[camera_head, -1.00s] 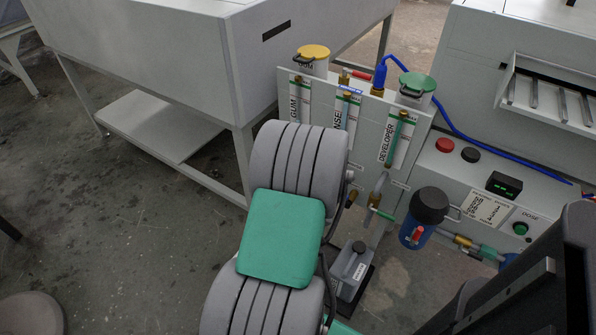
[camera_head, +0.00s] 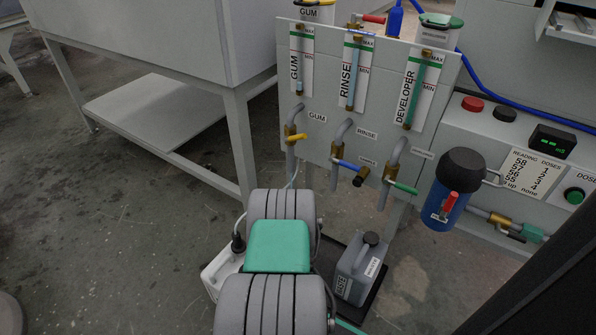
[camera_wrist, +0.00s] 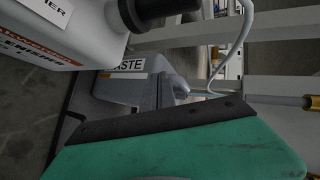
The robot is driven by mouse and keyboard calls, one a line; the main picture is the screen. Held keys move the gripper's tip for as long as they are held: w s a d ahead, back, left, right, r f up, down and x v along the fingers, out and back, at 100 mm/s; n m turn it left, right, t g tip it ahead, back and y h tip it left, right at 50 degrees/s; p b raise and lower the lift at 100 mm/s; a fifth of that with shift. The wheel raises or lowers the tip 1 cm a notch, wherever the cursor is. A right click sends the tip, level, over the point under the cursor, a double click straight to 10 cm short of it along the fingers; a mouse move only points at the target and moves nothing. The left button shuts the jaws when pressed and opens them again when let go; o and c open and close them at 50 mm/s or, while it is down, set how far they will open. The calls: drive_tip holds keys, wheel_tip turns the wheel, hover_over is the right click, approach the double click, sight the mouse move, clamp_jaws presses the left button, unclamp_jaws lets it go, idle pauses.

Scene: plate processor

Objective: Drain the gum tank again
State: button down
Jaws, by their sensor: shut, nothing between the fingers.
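The gum gauge (camera_head: 300,60) is at the left of the white panel. Below it a grey bent gum drain pipe (camera_head: 293,118) carries a yellow valve handle (camera_head: 297,137), which sticks out sideways to the right. My gripper (camera_wrist: 165,122) shows in the wrist view as a green part with a black edge, shut and empty, near the waste can. In the head view it is hidden behind my arm.
A white container (camera_head: 220,272) with a black cap stands left of my arm, close to my gripper in the wrist view. A thin pale hose (camera_wrist: 245,45) hangs nearby. Rinse (camera_head: 345,165) and developer (camera_head: 403,187) handles are close right of gum. A blue filter (camera_head: 447,205) is further right.

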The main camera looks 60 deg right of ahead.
drive_tip(key=s+d+r+m+h, duration=0.3)
drive_tip(key=d+r+m+h, duration=0.2)
drive_tip(key=r+m+h, duration=0.45)
drive_tip(key=m+g+h+p, duration=0.2)
drive_tip(key=m+h+p, duration=0.15)
drive_tip(key=m, duration=0.35)
approach(295, 138)
drive_tip(key=s+d+f, duration=0.2)
drive_tip(key=d, duration=0.4)
drive_tip(key=r, duration=0.1)
drive_tip(key=w+r, duration=0.2)
drive_tip(key=shift+w+d+r, duration=0.15)
drive_tip(key=shift+d+r, duration=0.15)
drive_tip(key=shift+r, duration=0.1)
